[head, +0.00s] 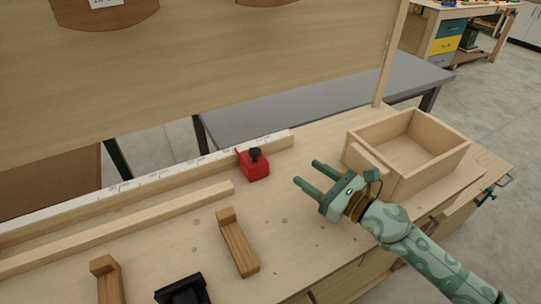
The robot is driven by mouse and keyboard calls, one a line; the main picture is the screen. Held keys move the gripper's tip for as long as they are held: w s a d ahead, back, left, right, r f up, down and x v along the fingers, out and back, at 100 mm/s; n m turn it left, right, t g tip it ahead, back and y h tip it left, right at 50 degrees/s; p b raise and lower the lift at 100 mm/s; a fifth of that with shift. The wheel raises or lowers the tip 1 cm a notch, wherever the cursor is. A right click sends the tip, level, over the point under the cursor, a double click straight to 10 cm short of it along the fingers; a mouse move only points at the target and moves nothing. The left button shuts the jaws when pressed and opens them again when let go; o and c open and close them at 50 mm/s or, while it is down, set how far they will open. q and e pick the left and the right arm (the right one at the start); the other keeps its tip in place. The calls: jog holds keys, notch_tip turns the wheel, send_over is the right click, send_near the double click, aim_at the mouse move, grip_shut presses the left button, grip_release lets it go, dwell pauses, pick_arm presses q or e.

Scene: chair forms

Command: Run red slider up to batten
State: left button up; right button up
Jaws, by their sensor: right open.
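The red slider (254,165), with a black knob on top, sits at the right part of a fence with a white marked scale (150,178). A long pale wooden batten (120,228) lies on the bench in front of the fence, left of the slider. A visible gap separates the slider from the batten's right end. My right gripper (308,175) is green, open and empty, to the right of the slider and apart from it. My left gripper is not in view.
An open wooden box (440,163) stands at the right of the workbench, close to my right wrist. Two brown wooden blocks (238,243) and a black object (183,290) lie at the front. A tall wooden panel (220,60) rises behind.

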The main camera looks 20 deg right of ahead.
jog(key=shift+s+a+f+g+y, duration=0.1)
jog(key=shift+s+a+g+y, duration=0.25)
jog(key=shift+a+g+y, duration=0.25)
jog(key=shift+w+a, duration=0.2)
jog(key=shift+a, duration=0.15)
jog(key=p, duration=0.1)
send_near(260, 154)
jog(key=shift+w+a+r, duration=0.25)
jog(key=shift+w+a, duration=0.05)
jog(key=x, duration=1)
jog(key=shift+w+a+f, duration=0.2)
jog(key=shift+w+a, duration=0.05)
jog(key=shift+w, duration=0.05)
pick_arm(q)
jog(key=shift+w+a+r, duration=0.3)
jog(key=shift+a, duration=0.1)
